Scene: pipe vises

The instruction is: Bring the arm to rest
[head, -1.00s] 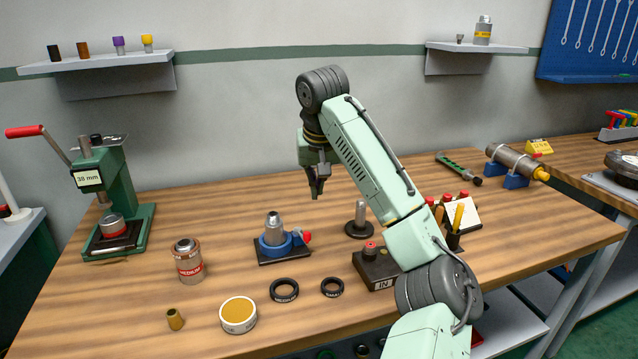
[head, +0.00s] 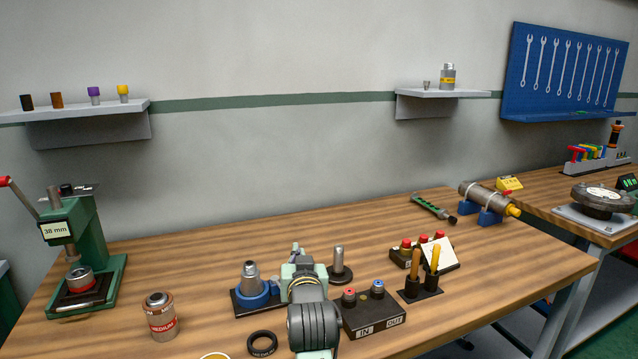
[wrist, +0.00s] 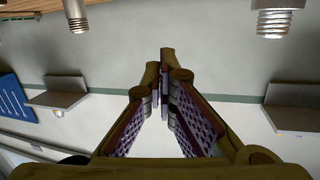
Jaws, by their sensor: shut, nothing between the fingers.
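My arm (head: 312,318) is folded low at the front middle of the bench in the head view, seen nearly end-on. It stands between the blue vise and the round-based post. My gripper is not clear in the head view, as the arm's own links cover it. In the wrist view, my gripper (wrist: 161,88) is shut, with its fingertips together and nothing between them. The wrist picture is upside down, with the wall behind the fingers and the bench (wrist: 20,6) at the top left.
Close to my arm are the blue vise (head: 252,296) with a threaded pipe, the round-based post (head: 340,272), the IN/OUT box (head: 374,318) and a black ring (head: 262,344). A MEDIUM can (head: 160,318) and a green press (head: 88,240) stand left. The bench's back middle is clear.

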